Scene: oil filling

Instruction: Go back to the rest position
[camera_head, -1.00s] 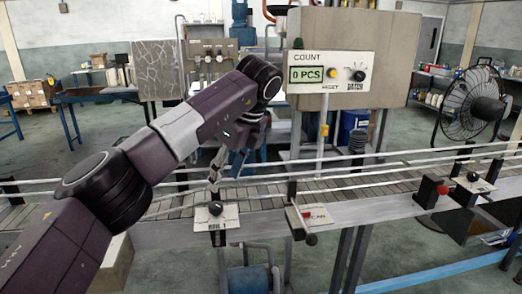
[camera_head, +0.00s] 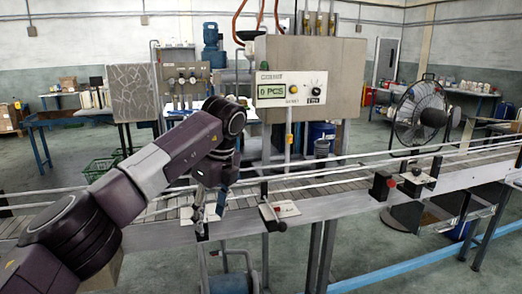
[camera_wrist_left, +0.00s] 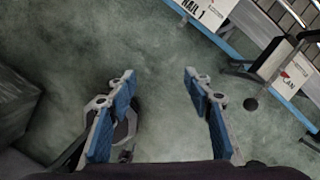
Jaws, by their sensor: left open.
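My left arm comes in from the left in the head view, and its gripper (camera_head: 205,208) hangs downward at the near side of the conveyor (camera_head: 340,193). In the left wrist view the two blue-padded fingers of this gripper (camera_wrist_left: 160,88) stand wide apart. Only floor shows between them, and they hold nothing. The label plate marked RAIL 1 (camera_wrist_left: 203,10) and a plate reading CAN (camera_wrist_left: 292,75) lie beyond the fingers at the upper right. My right gripper is not in view.
A counter panel (camera_head: 291,90) reading 0 PCS stands behind the conveyor. A red-knobbed control (camera_head: 384,185) sits on the near rail at right. A large fan (camera_head: 421,113) stands farther back. Blue piping (camera_head: 385,278) runs low in front; the floor at lower right is mostly clear.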

